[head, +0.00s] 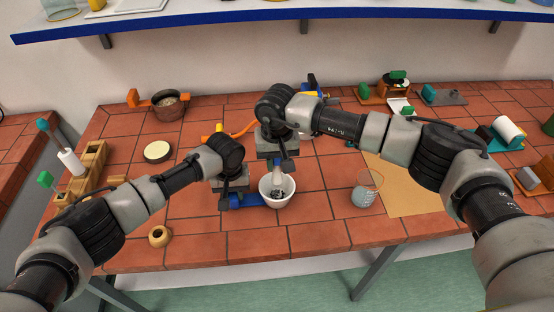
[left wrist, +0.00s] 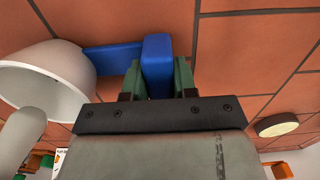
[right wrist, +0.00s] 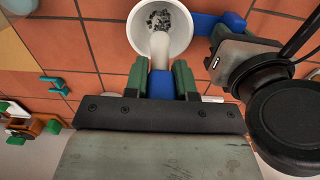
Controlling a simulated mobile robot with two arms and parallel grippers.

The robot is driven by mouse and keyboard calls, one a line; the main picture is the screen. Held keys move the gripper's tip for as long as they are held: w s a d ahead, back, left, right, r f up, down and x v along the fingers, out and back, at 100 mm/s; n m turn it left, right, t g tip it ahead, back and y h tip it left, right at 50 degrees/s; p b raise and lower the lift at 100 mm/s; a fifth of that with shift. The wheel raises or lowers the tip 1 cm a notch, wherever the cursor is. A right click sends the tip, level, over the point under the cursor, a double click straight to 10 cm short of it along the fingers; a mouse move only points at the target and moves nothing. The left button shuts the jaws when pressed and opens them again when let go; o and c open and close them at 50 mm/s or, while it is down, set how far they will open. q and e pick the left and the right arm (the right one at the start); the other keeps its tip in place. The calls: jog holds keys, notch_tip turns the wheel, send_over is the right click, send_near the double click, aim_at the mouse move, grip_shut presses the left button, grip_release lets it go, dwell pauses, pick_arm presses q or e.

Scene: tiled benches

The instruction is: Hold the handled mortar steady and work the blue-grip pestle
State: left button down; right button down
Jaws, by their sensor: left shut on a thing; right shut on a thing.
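The white mortar (head: 283,202) stands on the tiled bench with dark bits inside, and its blue handle (head: 243,201) points left. My left gripper (left wrist: 157,80) is shut on the blue handle (left wrist: 156,58), beside the mortar bowl (left wrist: 45,75). The pestle (head: 278,176) has a pale shaft that reaches down into the bowl. My right gripper (right wrist: 161,80) is shut on its blue grip (right wrist: 160,84), above the bowl. In the right wrist view the pestle's pale end (right wrist: 159,50) is over the dark bits (right wrist: 158,22); contact with the bottom cannot be told.
A mesh-like glass cup (head: 366,190) stands right of the mortar by a tan mat (head: 400,200). A round pale-topped disc (head: 157,151), a pot (head: 169,104) and a wooden ring (head: 159,236) are to the left. Bare tiles lie in front of the mortar.

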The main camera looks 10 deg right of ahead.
aim_at(277, 177)
jog(key=shift+f, duration=0.1)
jog(key=shift+f, duration=1.7)
jog(key=shift+f, duration=0.2)
jog(key=shift+f, duration=0.95)
jog(key=shift+f, duration=0.2)
